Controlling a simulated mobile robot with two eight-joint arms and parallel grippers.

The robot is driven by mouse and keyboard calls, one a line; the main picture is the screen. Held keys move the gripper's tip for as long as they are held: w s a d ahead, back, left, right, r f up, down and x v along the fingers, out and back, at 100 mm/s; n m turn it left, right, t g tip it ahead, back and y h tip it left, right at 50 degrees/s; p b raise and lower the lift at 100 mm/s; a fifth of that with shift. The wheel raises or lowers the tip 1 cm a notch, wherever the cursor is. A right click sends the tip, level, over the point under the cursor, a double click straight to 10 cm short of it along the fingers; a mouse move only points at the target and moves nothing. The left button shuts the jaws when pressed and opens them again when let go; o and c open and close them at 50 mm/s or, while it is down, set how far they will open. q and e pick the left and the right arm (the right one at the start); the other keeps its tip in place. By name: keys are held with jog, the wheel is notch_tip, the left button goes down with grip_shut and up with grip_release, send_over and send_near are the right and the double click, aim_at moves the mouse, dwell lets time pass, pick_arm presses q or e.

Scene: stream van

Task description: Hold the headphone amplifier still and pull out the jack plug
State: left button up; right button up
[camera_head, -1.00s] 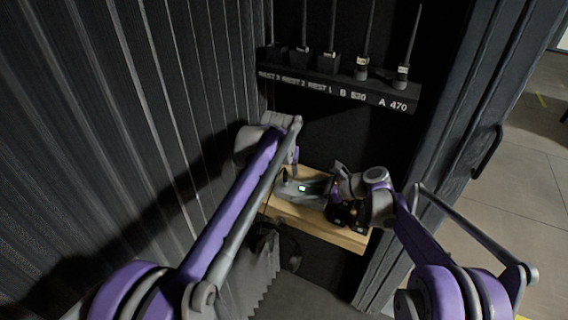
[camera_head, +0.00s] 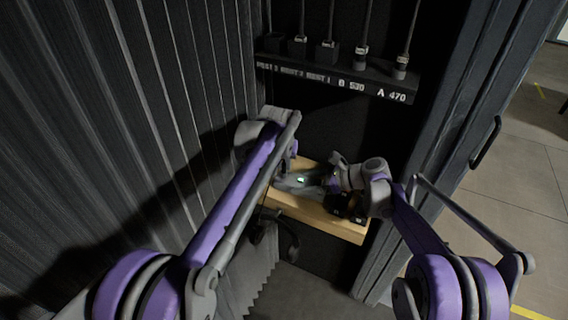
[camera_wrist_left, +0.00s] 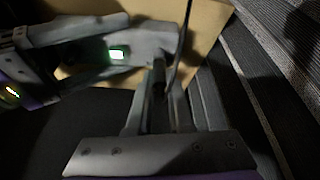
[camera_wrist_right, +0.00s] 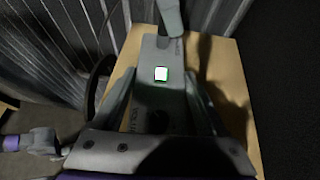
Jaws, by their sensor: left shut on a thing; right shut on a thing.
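The headphone amplifier (camera_head: 306,181) is a grey box with a small lit green display, lying on a wooden shelf. My right gripper (camera_wrist_right: 158,100) has its fingers along both sides of the amplifier's body and is shut on it; its display (camera_wrist_right: 161,74) faces that wrist camera. My left gripper (camera_wrist_left: 160,90) is at the amplifier's far left end, shut on the dark jack plug (camera_wrist_left: 159,76). A thin dark cable (camera_wrist_left: 182,45) runs up past the plug. I cannot tell whether the plug's tip is still in the socket.
The wooden shelf (camera_head: 325,221) is narrow. Dark headphones (camera_head: 289,240) hang below its left front. A rack (camera_head: 345,82) with labelled antennas is above. A ribbed wall (camera_head: 120,120) is close on the left, a dark door frame (camera_head: 430,170) on the right.

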aim_at(284, 162)
pick_arm(q)
grip_shut()
jog(key=shift+r, duration=1.65)
jog(key=shift+r, duration=1.45)
pick_arm(e)
jog(key=o, duration=1.3)
jog(key=shift+c, duration=0.2)
jog(key=v, duration=1.2)
jog(key=shift+d, duration=0.1)
pick_arm(q)
jog(key=shift+s+f, duration=0.1)
pick_arm(e)
jog(key=shift+s+f, duration=0.1)
jog(key=shift+s, duration=0.05)
